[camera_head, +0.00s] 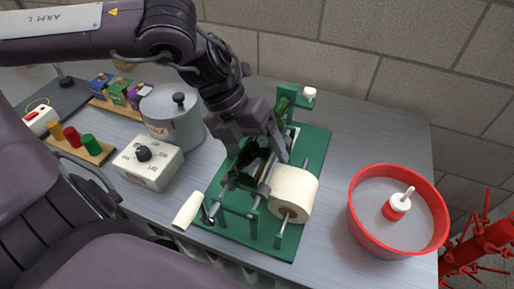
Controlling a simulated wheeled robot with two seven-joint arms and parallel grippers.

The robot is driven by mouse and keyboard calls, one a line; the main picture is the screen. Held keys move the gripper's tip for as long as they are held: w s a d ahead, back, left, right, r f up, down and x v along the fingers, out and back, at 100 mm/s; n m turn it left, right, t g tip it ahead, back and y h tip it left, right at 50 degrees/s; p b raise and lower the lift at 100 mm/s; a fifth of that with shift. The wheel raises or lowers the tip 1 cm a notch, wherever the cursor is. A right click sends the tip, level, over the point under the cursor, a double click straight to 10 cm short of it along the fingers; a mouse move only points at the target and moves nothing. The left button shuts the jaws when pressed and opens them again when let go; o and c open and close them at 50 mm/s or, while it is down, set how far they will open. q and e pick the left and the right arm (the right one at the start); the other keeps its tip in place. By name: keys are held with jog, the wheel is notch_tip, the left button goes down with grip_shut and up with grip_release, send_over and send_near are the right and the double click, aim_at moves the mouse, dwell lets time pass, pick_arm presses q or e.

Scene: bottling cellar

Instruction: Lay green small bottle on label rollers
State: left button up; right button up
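The label rollers belong to a green labelling stand (313,160) on the table, with metal rods and a roll of cream labels (294,188). Gripper and rods hide part of the bottle. I cannot tell whether the fingers press on it or whether it rests fully on the rollers. My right gripper is out of view.
A red-rimmed round tub (360,215) stands at the right. A grey pot (166,118), a white dial box (150,163) and wooden blocks with coloured pegs (82,147) stand left. Bare table shows behind right.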

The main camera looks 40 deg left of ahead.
pick_arm(q)
jog(key=shift+v, duration=3.9)
jog(key=shift+f, duration=0.1)
